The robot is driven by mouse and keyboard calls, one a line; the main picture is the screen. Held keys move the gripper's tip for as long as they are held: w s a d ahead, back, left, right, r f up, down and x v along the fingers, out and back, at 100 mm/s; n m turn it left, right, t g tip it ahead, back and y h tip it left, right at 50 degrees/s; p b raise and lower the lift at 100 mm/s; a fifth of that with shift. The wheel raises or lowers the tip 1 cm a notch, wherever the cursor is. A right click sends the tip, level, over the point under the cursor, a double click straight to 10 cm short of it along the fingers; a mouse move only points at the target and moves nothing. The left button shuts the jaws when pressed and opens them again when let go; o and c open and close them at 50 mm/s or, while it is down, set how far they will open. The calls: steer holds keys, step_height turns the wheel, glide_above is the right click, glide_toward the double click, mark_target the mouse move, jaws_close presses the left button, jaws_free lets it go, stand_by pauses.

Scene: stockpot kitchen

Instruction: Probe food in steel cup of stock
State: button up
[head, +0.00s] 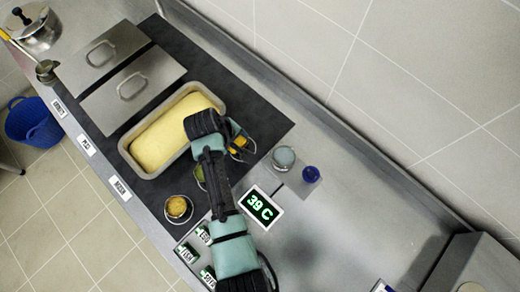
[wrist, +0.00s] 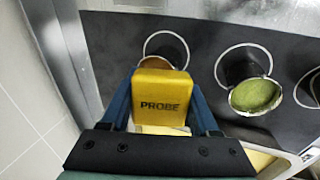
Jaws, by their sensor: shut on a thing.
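My gripper (wrist: 160,110) is shut on the yellow probe (wrist: 163,100), whose block is marked PROBE. The probe also shows in the head view (head: 239,144), partly behind my gripper, at the right side of the food pan. A steel cup (wrist: 166,36) with brownish content stands just behind the probe in the wrist view, partly covered by it. The probe's tip is hidden, so I cannot tell whether it is inside that cup. A cup of green content (wrist: 256,95) stands to the right, apart from the probe. A display (head: 262,207) reads 39 C.
A pan (head: 122,146) of yellow food lies left of my gripper. A cup of yellow-brown food (head: 178,208) stands near the front edge. Lit green buttons (head: 187,253) sit by my arm. A grey-topped container (head: 284,157) and a blue round item (head: 311,174) stand right. Steel lids (head: 133,88) lie further left.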

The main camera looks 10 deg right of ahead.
steer(key=shift+r+p, duration=3.55)
steer(key=shift+r, duration=0.4)
steer(key=shift+f, duration=0.1)
